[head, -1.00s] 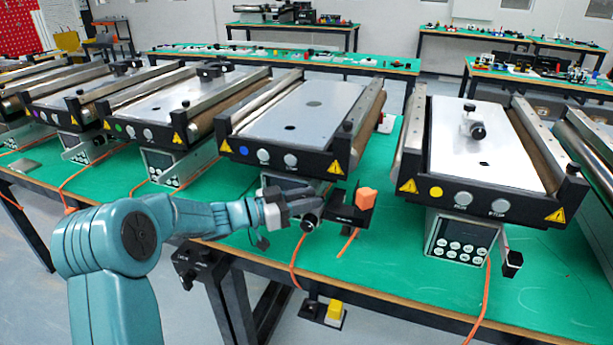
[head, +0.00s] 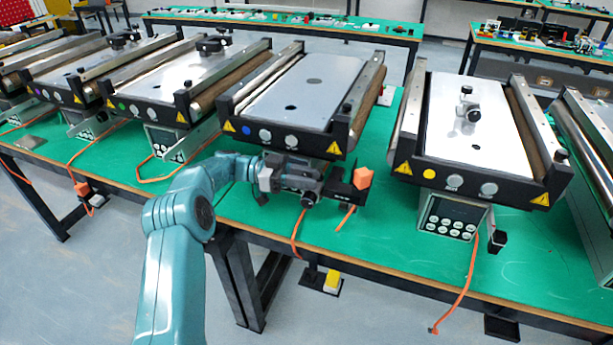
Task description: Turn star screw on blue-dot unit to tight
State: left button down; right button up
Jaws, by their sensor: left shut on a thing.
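The blue-dot unit (head: 308,90) is the mini conveyor in the middle, with a blue button (head: 249,134) on its black front. The black star screw (head: 309,199) shows below the front's right side, at the end of my left gripper. My left gripper (head: 303,187) reaches in from the left under the front edge and is shut on the star screw. The fingers hide part of the screw, so its turn angle cannot be told. My right gripper is not in view.
A black bracket with an orange block (head: 362,179) stands just right of my left gripper. The yellow-dot conveyor (head: 470,135) is to the right and the green-dot conveyor (head: 180,85) to the left. Orange cables hang over the green table's (head: 400,225) front edge.

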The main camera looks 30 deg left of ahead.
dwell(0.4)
pick_arm(q)
jog(key=c, duration=1.2)
grip_release()
